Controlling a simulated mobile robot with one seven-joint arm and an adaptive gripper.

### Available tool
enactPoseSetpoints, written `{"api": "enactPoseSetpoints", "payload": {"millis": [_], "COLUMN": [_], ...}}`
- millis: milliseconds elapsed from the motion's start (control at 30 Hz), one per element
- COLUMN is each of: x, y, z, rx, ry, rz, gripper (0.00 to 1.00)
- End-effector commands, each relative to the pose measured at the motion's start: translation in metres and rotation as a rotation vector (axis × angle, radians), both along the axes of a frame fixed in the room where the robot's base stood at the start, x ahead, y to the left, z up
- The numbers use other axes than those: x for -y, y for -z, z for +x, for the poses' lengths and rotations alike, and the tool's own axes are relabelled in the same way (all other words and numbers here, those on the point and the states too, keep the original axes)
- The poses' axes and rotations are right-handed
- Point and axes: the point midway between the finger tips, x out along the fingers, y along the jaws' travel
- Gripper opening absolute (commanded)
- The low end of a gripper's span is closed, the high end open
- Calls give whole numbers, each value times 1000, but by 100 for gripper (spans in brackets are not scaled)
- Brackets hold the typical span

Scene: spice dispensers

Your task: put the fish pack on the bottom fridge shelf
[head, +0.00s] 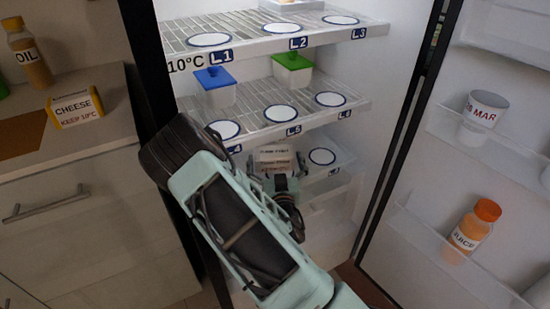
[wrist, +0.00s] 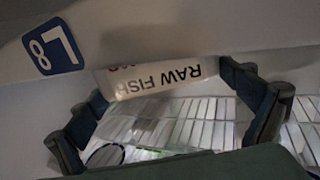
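The fish pack (head: 275,157) is a white box with red print, at the middle of the bottom fridge shelf (head: 342,160) in the head view. In the wrist view the fish pack (wrist: 155,77) reads "RAW FISH" upside down. My gripper (head: 277,170) reaches in from the front. In the wrist view my gripper (wrist: 163,82) has a fingertip against each end of the pack. The pack shows near the shelf's front edge, beside the L8 label (wrist: 52,47). I cannot tell whether its underside touches the shelf. One circle edge shows on the shelf grid.
The middle shelf (head: 262,122) is close above my gripper and carries a blue-lidded tub (head: 219,92) and a green-lidded tub (head: 292,76). The open door at right holds a cup (head: 484,112) and a juice bottle (head: 470,230). A cheese pack (head: 75,107) lies on the left counter.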

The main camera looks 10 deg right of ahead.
Motion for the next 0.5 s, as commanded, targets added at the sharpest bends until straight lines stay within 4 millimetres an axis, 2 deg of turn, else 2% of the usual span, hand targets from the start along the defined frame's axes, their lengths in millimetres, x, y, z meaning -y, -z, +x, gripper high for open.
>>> {"api": "enactPoseSetpoints", "payload": {"millis": [367,500], "x": [0,-1], "y": [-4,-2], "z": [0,-17], "rx": [0,-2], "ry": [0,2], "rz": [0,1], "gripper": [100,100]}}
